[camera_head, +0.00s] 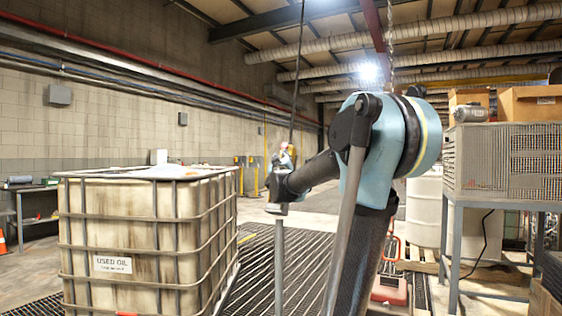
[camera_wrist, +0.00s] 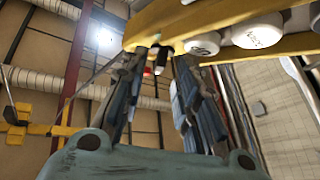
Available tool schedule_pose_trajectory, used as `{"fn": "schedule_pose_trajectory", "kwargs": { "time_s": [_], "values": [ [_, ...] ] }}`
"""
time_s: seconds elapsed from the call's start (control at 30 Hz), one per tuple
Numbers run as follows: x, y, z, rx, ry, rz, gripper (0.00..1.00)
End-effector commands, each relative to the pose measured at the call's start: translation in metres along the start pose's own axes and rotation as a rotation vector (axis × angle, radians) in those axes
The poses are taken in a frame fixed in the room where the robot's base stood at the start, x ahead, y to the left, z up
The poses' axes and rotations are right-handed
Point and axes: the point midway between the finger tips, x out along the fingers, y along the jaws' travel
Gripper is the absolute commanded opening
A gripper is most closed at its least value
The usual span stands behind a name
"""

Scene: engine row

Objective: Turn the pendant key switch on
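The yellow pendant (camera_wrist: 225,22) fills the top right of the wrist view, with white round buttons (camera_wrist: 258,31) on its face. A small dark part with a pale tip, apparently the key switch (camera_wrist: 161,58), sticks out of its left end. My gripper (camera_wrist: 162,66) is open, its two fingers on either side of this part with gaps visible. I cannot tell whether either finger touches it, nor which way the key is turned. In the head view the pendant (camera_head: 287,156) hangs small on a dark cable, close to my gripper, partly hidden by my arm.
A caged used oil tank (camera_head: 120,230) stands at the left. A metal stand with a wire cage (camera_head: 505,160) and boxes is at the right. A white drum (camera_head: 424,212) stands behind my arm.

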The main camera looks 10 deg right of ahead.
Motion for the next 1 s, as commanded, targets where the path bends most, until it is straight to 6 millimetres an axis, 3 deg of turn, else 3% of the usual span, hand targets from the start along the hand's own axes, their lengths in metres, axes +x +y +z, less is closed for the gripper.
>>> {"fn": "schedule_pose_trajectory", "kwargs": {
  "time_s": [0.2, 0.5, 0.63, 1.0],
  "values": [
    [0.0124, -0.0005, 0.0000, 0.000, 0.000, -0.001, 0.28],
    [0.0134, -0.0006, -0.0002, 0.000, 0.000, -0.001, 0.28],
    [0.0133, -0.0007, -0.0002, 0.000, 0.000, -0.001, 0.00],
    [0.0142, -0.0007, -0.0004, 0.000, 0.000, -0.001, 0.00]
  ]
}}
